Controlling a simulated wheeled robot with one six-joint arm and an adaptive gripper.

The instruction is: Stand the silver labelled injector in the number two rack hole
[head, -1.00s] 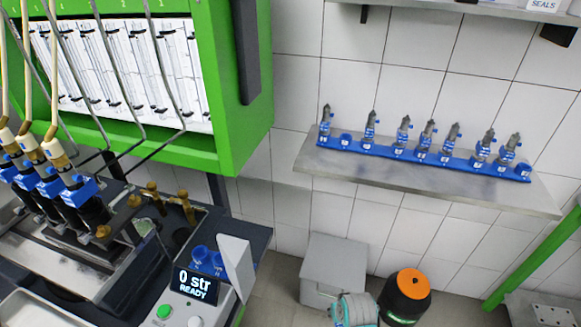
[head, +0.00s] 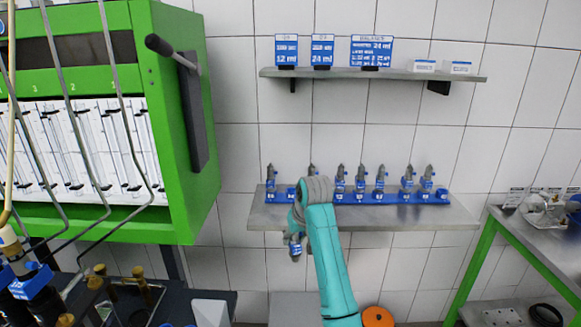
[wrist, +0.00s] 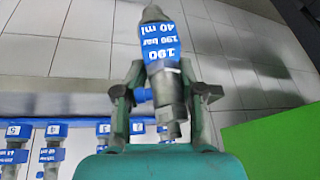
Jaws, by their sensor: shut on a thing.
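The silver injector (wrist: 168,90) with a blue label reading 190, 190 bar and 40 ml is between the fingers of my gripper (wrist: 158,90) in the wrist view. My gripper is shut on it. In the head view the injector (head: 296,249) hangs just below the front edge of the shelf, left of my teal arm, and my gripper is partly hidden there. The blue rack (head: 397,198) stands on the shelf with several injectors. The second position from its left (head: 291,193) looks empty; its number is too small to read. Numbered rack tags (wrist: 57,130) show in the wrist view.
The metal shelf (head: 263,217) is fixed to a tiled wall. An upper shelf (head: 350,73) holds blue signs. A green test bench (head: 180,215) stands at left, and a green-framed table (head: 465,285) at right. An orange-topped bin (head: 377,316) is below.

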